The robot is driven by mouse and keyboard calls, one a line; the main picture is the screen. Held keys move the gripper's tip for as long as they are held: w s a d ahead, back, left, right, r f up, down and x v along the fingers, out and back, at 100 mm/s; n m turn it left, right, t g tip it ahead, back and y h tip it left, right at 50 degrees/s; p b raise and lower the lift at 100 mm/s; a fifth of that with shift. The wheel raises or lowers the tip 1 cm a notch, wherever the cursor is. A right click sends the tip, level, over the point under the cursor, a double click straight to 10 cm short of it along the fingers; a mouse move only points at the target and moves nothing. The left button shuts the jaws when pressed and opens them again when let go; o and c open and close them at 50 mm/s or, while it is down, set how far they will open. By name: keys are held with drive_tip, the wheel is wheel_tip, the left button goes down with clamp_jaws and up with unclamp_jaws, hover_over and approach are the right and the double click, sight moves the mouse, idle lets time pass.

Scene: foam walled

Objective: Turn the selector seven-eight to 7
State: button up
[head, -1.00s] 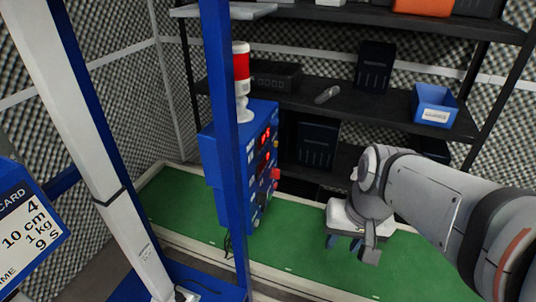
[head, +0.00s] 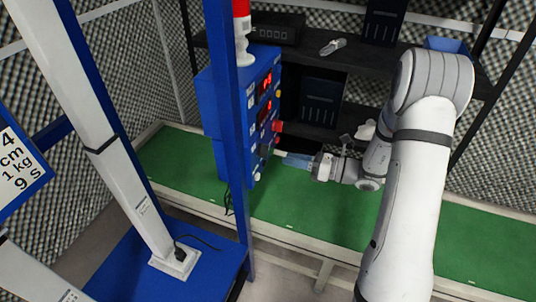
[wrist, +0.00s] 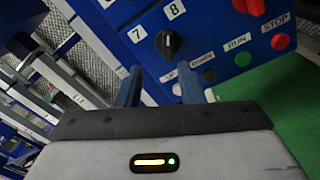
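The selector seven-eight (wrist: 168,43) is a black knob on the blue panel in the wrist view, with printed labels 7 (wrist: 137,34) and 8 (wrist: 174,10) beside it. Its mark is too small to tell which number it points to. My gripper (wrist: 160,88) is open and empty, its two blue fingers apart, with the knob just beyond the tips and between them in the picture. In the head view my gripper (head: 285,159) is close to the right face of the blue control box (head: 222,110). The knob itself is hard to make out there.
A green RUN button (wrist: 243,59), a red STOP button (wrist: 280,42) and a larger red button (wrist: 249,6) are near the selector. A blue post (head: 237,180) stands in front of the box. The green bench top (head: 290,203) is mostly clear below my arm.

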sight(264, 151)
drive_tip(key=w+a+m+t, duration=0.1)
drive_tip(key=w+a, duration=0.2)
drive_tip(key=a, duration=0.4)
drive_tip(key=shift+w+f, duration=0.2)
drive_tip(key=shift+f, duration=0.2)
